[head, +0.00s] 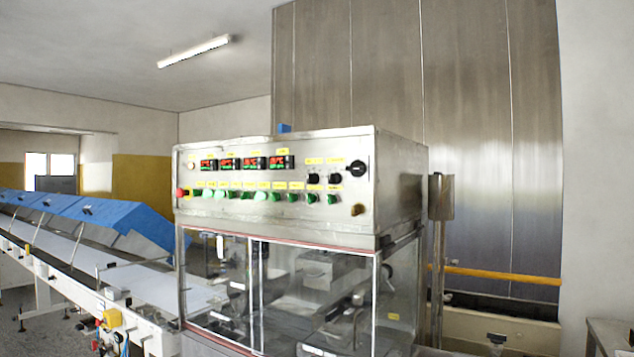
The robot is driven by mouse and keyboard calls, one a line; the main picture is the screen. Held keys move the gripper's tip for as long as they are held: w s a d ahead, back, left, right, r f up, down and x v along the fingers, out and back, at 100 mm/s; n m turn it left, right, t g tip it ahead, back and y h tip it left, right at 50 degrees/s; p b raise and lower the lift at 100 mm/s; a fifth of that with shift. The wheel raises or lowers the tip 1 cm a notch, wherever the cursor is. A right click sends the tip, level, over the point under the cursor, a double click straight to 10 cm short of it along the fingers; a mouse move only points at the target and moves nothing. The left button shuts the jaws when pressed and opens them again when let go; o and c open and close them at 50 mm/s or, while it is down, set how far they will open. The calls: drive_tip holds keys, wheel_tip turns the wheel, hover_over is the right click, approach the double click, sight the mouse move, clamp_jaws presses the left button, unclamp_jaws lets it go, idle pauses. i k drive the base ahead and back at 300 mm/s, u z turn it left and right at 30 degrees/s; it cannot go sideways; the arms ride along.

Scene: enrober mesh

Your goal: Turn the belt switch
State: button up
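The steel control panel (230,182) faces me on top of the enrober. Its labels are too small to read, so I cannot tell which control is the belt switch. A row of green switches (260,196) runs along its lower part. A brass-coloured knob (357,210) is at the lower right, and a red button (181,193) is at the left edge. I see no gripper in the head view.
Below the panel is a clear-windowed enclosure (215,285) with machinery inside. A white conveyor (125,283) with blue covers (110,218) stretches away to the left. A steel post (438,240) and a yellow rail (500,275) stand to the right.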

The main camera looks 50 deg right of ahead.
sight(260, 195)
drive_tip(key=z, duration=0.7)
drive_tip(key=i, duration=1)
drive_tip(key=u, duration=0.05)
